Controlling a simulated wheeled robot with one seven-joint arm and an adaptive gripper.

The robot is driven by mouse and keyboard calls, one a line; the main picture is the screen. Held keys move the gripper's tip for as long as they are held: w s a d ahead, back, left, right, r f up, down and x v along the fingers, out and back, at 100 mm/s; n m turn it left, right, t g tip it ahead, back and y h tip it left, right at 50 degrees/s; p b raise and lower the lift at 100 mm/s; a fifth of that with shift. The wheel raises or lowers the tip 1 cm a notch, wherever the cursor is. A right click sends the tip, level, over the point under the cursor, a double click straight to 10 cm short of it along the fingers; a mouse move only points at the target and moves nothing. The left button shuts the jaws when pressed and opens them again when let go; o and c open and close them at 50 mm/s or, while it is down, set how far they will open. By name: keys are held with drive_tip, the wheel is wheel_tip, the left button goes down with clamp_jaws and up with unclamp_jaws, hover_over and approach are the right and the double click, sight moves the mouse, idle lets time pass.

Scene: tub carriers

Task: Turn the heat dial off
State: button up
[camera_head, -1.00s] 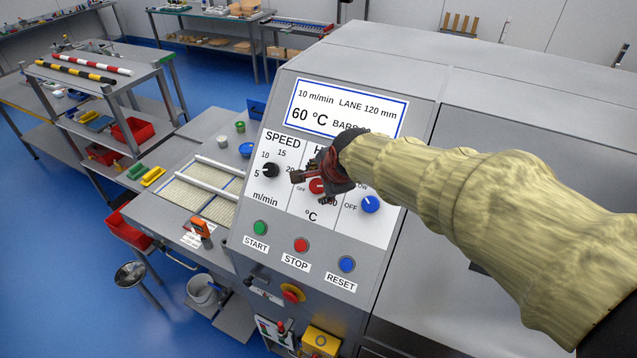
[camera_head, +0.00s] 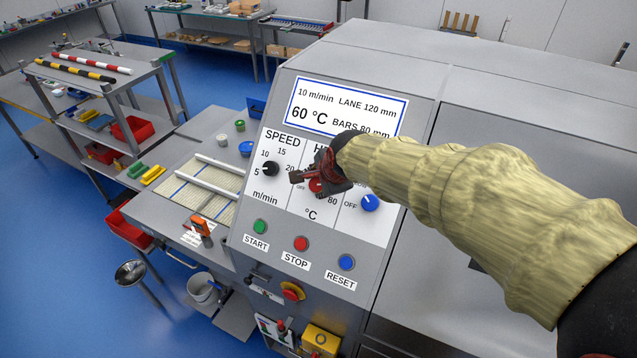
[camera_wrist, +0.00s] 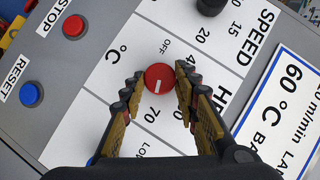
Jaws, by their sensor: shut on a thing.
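The red heat dial (camera_head: 316,186) is on the sloped panel, partly hidden by my gripper in the head view. In the wrist view the dial (camera_wrist: 160,74) shows whole, with its white mark pointing down the picture towards the 70 label. The OFF label (camera_wrist: 166,42) is on the dial's opposite side. My gripper (camera_head: 312,181) is at the dial, and in the wrist view its two fingers (camera_wrist: 159,80) stand on either side of it, closed on it.
The black speed dial (camera_head: 270,169) is close on the left, and a blue dial (camera_head: 370,203) on the right. Green start (camera_head: 260,227), red stop (camera_head: 301,243) and blue reset (camera_head: 347,262) buttons lie below. The screen (camera_head: 346,108) above reads 60 °C.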

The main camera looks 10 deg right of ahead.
drive_tip(key=c, duration=0.3)
